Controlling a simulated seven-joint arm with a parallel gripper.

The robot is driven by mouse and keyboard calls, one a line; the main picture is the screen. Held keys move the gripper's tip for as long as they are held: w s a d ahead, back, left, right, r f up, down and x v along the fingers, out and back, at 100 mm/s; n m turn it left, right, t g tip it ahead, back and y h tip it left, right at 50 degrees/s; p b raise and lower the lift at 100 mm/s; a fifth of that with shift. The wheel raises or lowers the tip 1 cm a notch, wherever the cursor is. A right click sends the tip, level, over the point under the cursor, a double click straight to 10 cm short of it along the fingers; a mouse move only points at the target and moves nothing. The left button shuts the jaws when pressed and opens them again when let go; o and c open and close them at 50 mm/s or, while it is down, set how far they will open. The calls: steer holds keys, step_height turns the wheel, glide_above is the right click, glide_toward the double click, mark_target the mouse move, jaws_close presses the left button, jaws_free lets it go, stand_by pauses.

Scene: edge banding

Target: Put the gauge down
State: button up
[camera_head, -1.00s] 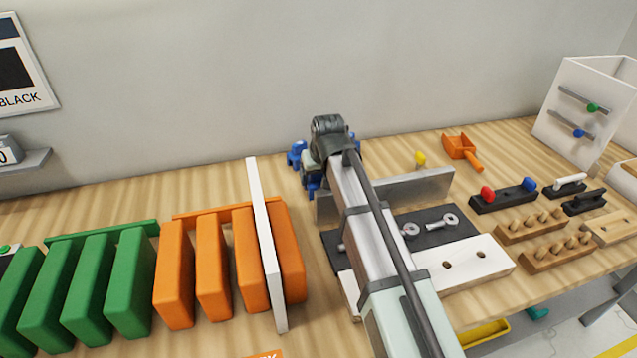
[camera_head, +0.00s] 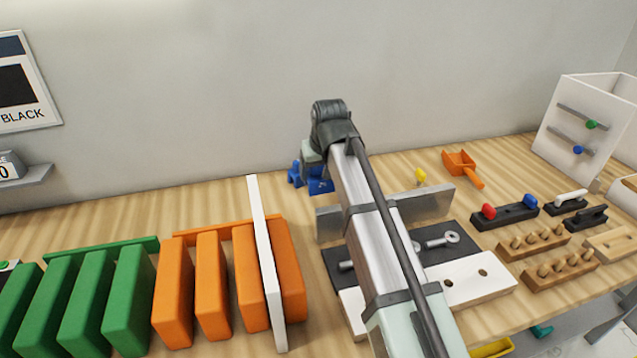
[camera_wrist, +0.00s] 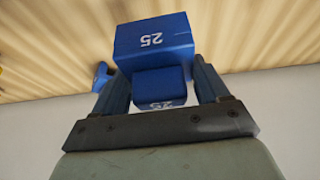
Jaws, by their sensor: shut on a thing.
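The gauge (camera_wrist: 152,42) shows in the wrist view as a blue block marked 25, with a smaller blue part (camera_wrist: 160,85), also marked 25, nearer the wrist. I cannot tell whether the two parts are one piece. My gripper (camera_wrist: 160,76) is shut on the smaller part, with a dark blue finger on each side. In the head view, blue (camera_head: 320,181) shows just below my wrist at the back of the table. My arm hides most of the gripper there, and contact between gauge and table is unclear.
Orange blocks (camera_head: 212,285) and a white upright panel (camera_head: 265,270) stand left of my arm. A small blue piece (camera_wrist: 103,76) lies beside the gauge.

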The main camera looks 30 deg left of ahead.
steer(key=shift+w+r, duration=0.1)
steer(key=shift+r, duration=0.8)
steer(key=w+d+m, duration=0.1)
steer(key=w+d, duration=0.3)
steer(key=w, duration=0.4)
steer(key=w+d+m+h, duration=0.1)
steer(key=w+d, duration=0.4)
steer(key=w, duration=0.3)
steer(key=w+d+m, duration=0.1)
steer(key=w+d, duration=0.3)
steer(key=w, duration=0.5)
steer(key=w+a+n, duration=0.3)
steer(key=w, duration=0.2)
steer(key=shift+y, duration=0.4)
steer(key=shift+s+f, duration=0.15)
steer(key=shift+f, duration=2.15)
steer(key=shift+s+f, duration=0.1)
steer(key=shift+f, duration=2.15)
steer(key=shift+f, duration=0.2)
steer(key=o, duration=1.1)
